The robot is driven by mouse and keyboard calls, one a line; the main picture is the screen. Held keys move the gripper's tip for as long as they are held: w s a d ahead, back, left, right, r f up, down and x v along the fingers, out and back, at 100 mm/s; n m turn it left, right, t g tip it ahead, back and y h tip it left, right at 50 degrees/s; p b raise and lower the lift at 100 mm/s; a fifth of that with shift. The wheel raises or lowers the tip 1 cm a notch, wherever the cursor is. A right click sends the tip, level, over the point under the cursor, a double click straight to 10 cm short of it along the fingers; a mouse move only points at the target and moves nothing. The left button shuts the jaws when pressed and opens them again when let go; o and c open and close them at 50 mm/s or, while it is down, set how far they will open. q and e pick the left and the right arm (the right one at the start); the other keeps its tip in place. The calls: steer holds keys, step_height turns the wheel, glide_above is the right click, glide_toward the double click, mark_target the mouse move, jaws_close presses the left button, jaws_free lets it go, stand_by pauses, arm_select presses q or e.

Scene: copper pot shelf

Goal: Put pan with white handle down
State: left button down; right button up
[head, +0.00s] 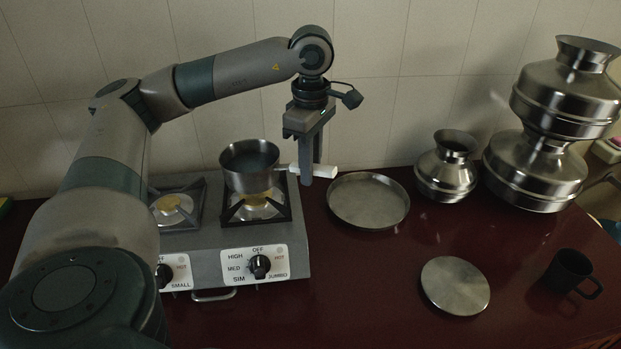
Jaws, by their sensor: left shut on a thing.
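The metal pan (250,167) with the white handle (325,171) is at the right burner of the grey gas stove (293,262). Its handle points right. The pan's base is over the burner grate (283,212); I cannot tell if it touches the grate or hovers just above. My left gripper (307,172) comes down from above and is shut on the handle, near the stove's right edge. My right gripper is not in view.
A shallow round metal dish (368,201) lies right of the stove. A flat metal lid (455,286), a dark mug (567,271), a small metal pot (447,166) and stacked metal pots (536,171) stand further right. The dark red counter (370,290) is clear in front.

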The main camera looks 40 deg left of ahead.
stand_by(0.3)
arm_select(q)
step_height(320, 180, down, 4)
steer(key=shift+r+p, duration=0.1)
steer(key=shift+p, duration=0.7)
steer(key=c, duration=1.6)
jaws_free()
steer(key=shift+o, duration=0.2)
